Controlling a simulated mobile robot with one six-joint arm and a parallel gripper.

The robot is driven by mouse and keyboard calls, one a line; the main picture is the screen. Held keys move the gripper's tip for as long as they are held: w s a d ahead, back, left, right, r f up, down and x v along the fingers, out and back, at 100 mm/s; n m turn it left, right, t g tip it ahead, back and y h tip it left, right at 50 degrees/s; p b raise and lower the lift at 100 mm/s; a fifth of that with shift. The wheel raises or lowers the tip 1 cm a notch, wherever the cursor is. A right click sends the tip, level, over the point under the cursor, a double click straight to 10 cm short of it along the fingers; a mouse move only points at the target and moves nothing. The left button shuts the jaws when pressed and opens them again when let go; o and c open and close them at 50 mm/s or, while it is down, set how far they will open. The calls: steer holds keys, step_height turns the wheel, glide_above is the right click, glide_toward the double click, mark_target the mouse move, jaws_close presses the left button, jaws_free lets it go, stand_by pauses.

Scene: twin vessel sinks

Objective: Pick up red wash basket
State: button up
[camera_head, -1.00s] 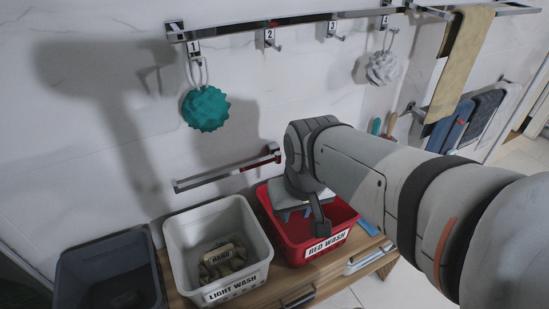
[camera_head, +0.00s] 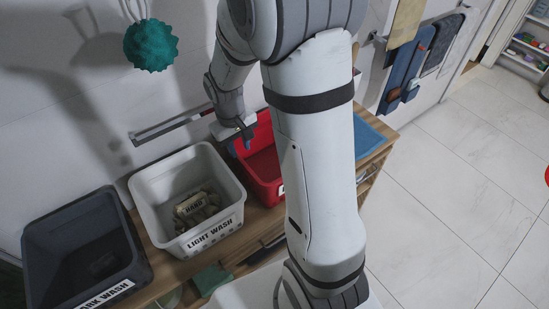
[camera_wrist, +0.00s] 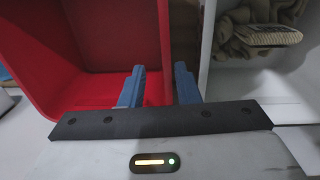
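The red wash basket (camera_head: 262,168) stands on the wooden shelf, partly hidden behind my arm in the head view. It also fills the left of the wrist view (camera_wrist: 95,35), and its visible inside looks empty. My gripper (camera_head: 245,141) is at the basket's left rim, on the side facing the white basket. In the wrist view my gripper (camera_wrist: 159,70) has its two blue fingers apart. One finger is over the inside of the red basket and the other is outside its wall, so the wall lies between them. I cannot tell whether either finger touches it.
The white light wash basket (camera_head: 160,187), with a beige item inside, stands close on the left, leaving a narrow gap. A dark basket (camera_head: 50,245) stands further left. A blue item (camera_head: 368,136) lies right of my arm. A teal ball (camera_head: 151,46) hangs on the wall.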

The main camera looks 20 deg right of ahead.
mark_target(244, 172)
step_height(244, 172, down, 10)
steer(key=shift+d+r, duration=0.1)
steer(key=shift+r, duration=0.05)
stand_by(0.3)
jaws_close()
stand_by(0.4)
